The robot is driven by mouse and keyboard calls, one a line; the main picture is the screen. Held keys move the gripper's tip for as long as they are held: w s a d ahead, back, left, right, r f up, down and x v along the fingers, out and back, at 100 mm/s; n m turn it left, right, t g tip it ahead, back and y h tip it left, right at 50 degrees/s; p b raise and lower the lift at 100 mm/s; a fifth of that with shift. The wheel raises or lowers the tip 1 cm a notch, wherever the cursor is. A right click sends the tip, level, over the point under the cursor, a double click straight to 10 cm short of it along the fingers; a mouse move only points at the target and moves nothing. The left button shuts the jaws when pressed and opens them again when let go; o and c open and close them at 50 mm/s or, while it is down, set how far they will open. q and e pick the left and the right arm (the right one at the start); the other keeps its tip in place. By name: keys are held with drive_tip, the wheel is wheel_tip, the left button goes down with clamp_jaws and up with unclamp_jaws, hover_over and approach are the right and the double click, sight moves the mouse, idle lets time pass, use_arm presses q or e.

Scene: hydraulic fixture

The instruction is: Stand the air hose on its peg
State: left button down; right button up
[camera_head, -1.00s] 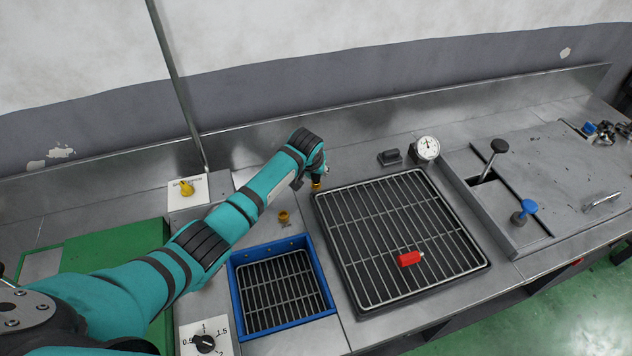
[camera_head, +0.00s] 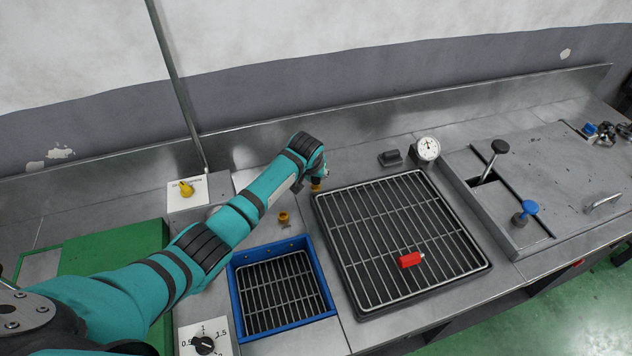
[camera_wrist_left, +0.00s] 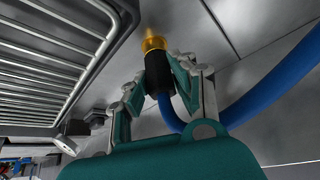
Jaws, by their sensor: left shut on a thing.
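My left gripper (camera_head: 318,178) is above the bench, just beyond the far left corner of the large grate. In the left wrist view my left gripper (camera_wrist_left: 158,78) is shut on the black collar of the air hose (camera_wrist_left: 245,108). The hose is blue and curves away to the right behind the fingers. Its brass end fitting (camera_wrist_left: 153,42) sticks out past the fingertips and also shows below the gripper in the head view (camera_head: 316,188). A small brass fitting (camera_head: 283,217) stands on the bench to the left; I cannot tell whether it is the peg. My right gripper is not in view.
A blue-rimmed tray (camera_head: 236,290) is nearer. A gauge (camera_head: 428,149) and a dark block (camera_head: 390,158) stand behind the grate. A yellow knob (camera_head: 186,189) is at left.

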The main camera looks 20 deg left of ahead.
use_arm(q)
drive_tip(key=shift+f, duration=0.1)
drive_tip(key=c, duration=1)
unclamp_jaws()
drive_tip(key=v, duration=1.2)
